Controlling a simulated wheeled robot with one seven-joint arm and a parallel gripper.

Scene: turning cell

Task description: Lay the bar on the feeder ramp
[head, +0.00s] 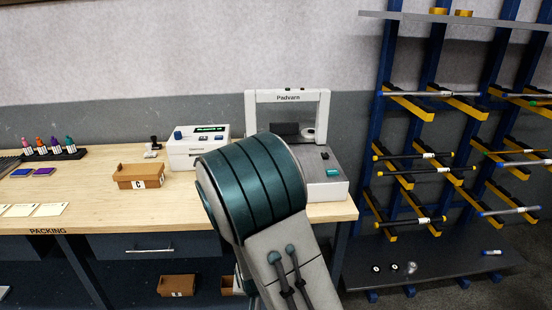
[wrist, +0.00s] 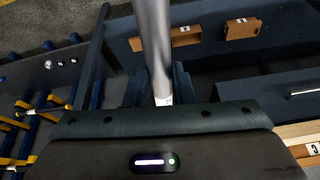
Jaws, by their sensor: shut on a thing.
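In the wrist view my gripper (wrist: 163,95) is shut on a grey metal bar (wrist: 152,35). The bar runs from the jaws up to the top edge of the view, where its far end is cut off. A small white label shows on the bar near the jaws. In the head view my arm stands in front of the packing bench, and my gripper and the held bar are not visible there. I cannot make out the feeder ramp in either view.
A wooden packing bench (head: 90,198) carries a brown box marked C (head: 138,176), a white label device (head: 197,150) and a Padvarn machine (head: 322,178). A blue rack (head: 386,55) with yellow arms holds several bars at right. Brown bins (head: 177,285) stand on the shelf below the bench.

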